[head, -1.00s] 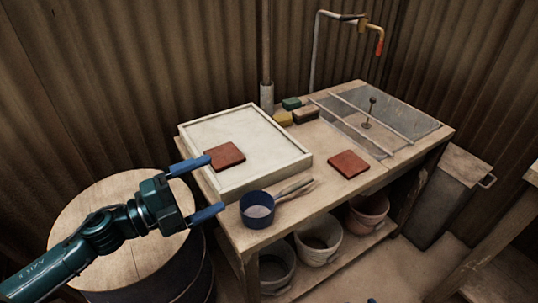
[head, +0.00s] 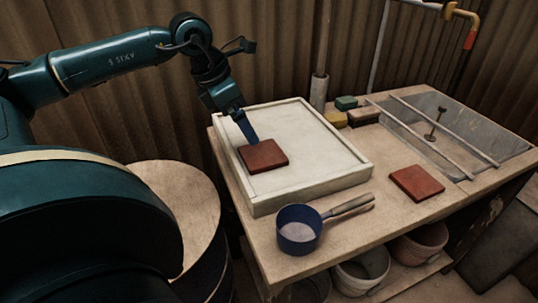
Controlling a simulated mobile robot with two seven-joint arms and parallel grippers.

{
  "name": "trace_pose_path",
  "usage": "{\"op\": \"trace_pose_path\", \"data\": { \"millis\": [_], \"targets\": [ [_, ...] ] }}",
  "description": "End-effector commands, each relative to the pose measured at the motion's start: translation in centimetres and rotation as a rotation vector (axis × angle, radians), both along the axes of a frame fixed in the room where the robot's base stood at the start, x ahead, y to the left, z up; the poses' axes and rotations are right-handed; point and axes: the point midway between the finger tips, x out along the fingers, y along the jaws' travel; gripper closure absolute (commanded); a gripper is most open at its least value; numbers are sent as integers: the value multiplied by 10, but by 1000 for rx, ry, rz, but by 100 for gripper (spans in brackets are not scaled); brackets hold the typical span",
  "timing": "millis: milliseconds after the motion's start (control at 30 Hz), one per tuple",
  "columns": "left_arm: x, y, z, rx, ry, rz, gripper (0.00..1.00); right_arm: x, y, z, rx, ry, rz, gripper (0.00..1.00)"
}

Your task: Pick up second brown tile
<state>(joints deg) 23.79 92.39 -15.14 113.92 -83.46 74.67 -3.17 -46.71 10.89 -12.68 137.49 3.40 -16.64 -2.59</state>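One reddish-brown square tile (head: 264,156) lies on the white framed board on the left of the bench. Another reddish-brown tile (head: 417,183) lies flat on the bare wood to the right. My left gripper (head: 253,140) points down at the back edge of the tile on the board. Its blue fingertip looks to be at or just behind that edge; I cannot tell whether it touches. Only one finger shows clearly, so its opening is hidden. My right gripper is out of view.
The white board (head: 325,180) has a raised rim. A blue ladle (head: 299,230) lies in front of it. Sponges and a brush (head: 363,117) sit behind, and a sink with rails (head: 440,130) is at the right. A barrel (head: 178,205) stands left of the bench.

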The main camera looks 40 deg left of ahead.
Motion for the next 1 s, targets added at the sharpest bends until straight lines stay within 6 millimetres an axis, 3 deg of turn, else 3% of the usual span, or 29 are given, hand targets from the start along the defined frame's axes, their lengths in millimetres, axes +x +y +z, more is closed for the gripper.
{"op": "trace_pose_path", "data": {
  "millis": [200, 433, 700, 1000],
  "targets": [
    [13, -8, -36, -7, 1, -2, 0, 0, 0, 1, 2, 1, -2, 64],
    [20, -9, -51, -6, 0, 0, 0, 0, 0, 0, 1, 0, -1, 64],
    [34, -14, -87, -7, 0, 0, 0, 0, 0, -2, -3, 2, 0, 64],
    [37, -14, -93, -4, -1, 0, 0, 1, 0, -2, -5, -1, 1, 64]
  ]
}}
